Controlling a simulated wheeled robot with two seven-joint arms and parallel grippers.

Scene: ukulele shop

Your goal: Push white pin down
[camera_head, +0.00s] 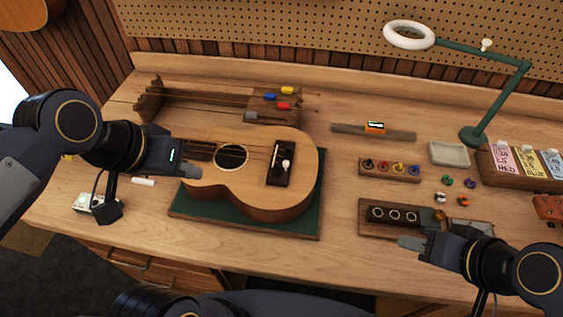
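A ukulele body (290,199) lies face up on a green mat (314,215). A white pin (285,163) with a round head stands up from the dark bridge (279,176), right of the sound hole. How deep it sits is too small to tell. My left gripper (191,171) is over the left end of the ukulele, left of the sound hole and well apart from the pin. My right gripper (411,243) is at the front edge of a wooden block with round holes (375,227), right of the ukulele. Both grippers look shut and empty, with a single blunt tip showing.
A peg rack (390,176) with coloured pegs, a grey tray (449,154) and a green lamp (473,136) stand at the right. Behind the ukulele lies a wooden neck jig (200,95) with coloured tuners. Bare bench lies between the ukulele and the rack.

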